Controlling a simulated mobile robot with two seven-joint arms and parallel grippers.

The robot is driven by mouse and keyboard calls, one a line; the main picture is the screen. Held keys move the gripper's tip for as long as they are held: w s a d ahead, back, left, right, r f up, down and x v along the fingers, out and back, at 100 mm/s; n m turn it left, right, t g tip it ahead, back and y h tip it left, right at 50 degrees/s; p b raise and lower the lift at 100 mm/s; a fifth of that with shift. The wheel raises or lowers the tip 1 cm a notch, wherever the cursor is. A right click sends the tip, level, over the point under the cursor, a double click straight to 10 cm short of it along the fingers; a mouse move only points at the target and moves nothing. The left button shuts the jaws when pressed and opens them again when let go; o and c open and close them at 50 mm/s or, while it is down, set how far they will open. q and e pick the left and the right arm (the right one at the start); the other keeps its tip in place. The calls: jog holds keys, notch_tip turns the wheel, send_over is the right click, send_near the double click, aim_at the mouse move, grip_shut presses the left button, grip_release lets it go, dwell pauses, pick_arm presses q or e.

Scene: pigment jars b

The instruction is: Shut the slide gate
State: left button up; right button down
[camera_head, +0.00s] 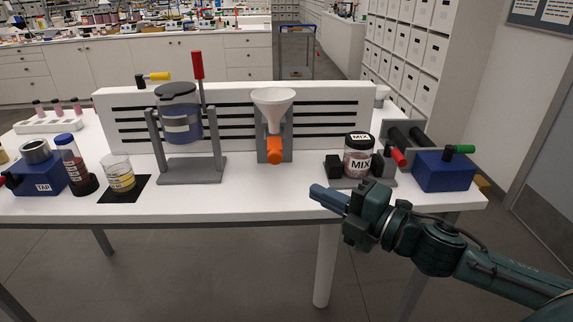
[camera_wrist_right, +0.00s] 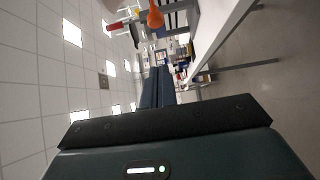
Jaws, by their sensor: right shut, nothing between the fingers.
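A white funnel (camera_head: 273,98) stands in a grey holder (camera_head: 288,140) at the middle of the table. Below its spout an orange part (camera_head: 274,150) points towards me; I take it for the slide gate's handle. How far the gate is in or out I cannot tell. The orange part also shows at the top of the right wrist view (camera_wrist_right: 155,16). My right gripper (camera_head: 329,198) is shut and empty, at the table's front edge, right of the orange part and nearer to me, apart from it. Its closed fingers show in the wrist view (camera_wrist_right: 158,87). My left gripper is out of view.
Right of the funnel stands a jar labelled MIX (camera_head: 360,163), beside a blue block (camera_head: 444,171) with a green handle. To the left are a blue vessel in a grey frame (camera_head: 190,180) and a beaker (camera_head: 121,180). A slotted white panel (camera_head: 340,97) stands behind. The front strip of table is clear.

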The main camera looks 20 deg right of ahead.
jog(key=p, duration=0.2)
send_near(270, 159)
jog(key=a, duration=0.4)
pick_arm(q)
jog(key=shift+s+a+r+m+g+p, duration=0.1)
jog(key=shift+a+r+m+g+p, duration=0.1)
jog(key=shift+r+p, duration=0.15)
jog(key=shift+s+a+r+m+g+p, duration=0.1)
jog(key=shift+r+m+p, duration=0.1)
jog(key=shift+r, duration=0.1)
pick_arm(e)
jog(key=shift+w+d, duration=0.2)
jog(key=shift+w, duration=1)
jog(key=shift+w+d, duration=0.25)
jog(key=shift+w, duration=0.95)
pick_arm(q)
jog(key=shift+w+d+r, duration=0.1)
